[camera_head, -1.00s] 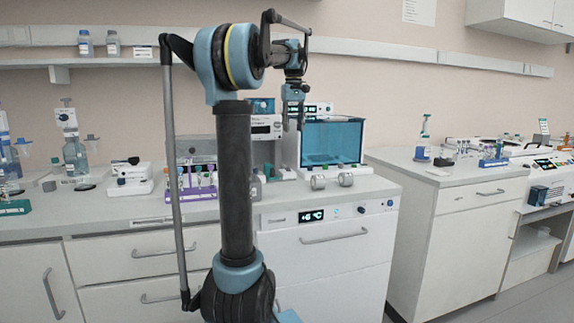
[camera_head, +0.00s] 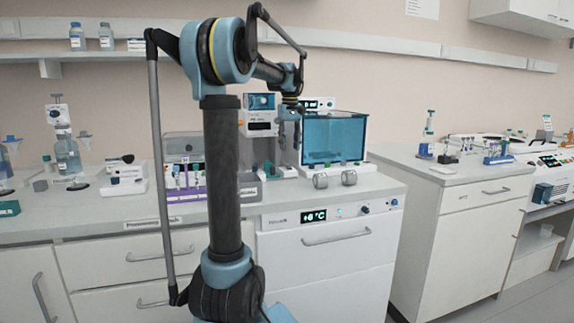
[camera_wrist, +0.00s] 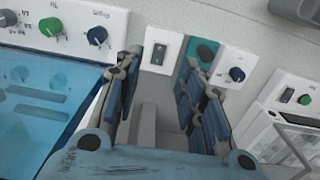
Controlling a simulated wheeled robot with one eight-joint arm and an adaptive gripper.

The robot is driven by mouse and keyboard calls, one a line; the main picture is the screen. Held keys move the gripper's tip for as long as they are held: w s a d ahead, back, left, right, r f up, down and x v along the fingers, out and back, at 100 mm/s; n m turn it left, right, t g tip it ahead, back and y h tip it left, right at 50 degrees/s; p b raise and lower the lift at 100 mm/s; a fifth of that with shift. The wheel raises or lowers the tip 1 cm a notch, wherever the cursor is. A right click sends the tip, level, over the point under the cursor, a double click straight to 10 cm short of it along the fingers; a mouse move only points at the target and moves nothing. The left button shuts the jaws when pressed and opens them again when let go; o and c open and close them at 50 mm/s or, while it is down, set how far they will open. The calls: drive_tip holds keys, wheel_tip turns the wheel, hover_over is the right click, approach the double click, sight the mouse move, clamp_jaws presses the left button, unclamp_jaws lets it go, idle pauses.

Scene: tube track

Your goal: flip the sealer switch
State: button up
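My gripper (camera_wrist: 158,105) is open and empty, pointing down above the counter, with its two fingers apart. In the head view my gripper (camera_head: 288,133) hangs in front of the grey-white bench machine (camera_head: 262,122), left of the blue-windowed box. In the wrist view a small white plate with a dark rocker switch (camera_wrist: 158,49) lies just beyond the fingertips, between them. Nothing touches it as far as I can see. Which way the rocker is tipped is too small to tell. A teal block (camera_wrist: 205,50) and a white plate with a dark blue knob (camera_wrist: 237,74) sit right of it.
The blue-windowed box (camera_head: 334,138) stands close on the right; its knob panel (camera_wrist: 80,25) is at the wrist view's left. A purple tube rack (camera_head: 186,193) stands left on the counter. A white device with a green button (camera_wrist: 304,99) is at the wrist view's right.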

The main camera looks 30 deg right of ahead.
sight(289, 167)
wheel_tip(289, 167, down, 8)
drive_tip(key=shift+r, duration=0.1)
idle(0.4)
clamp_jaws()
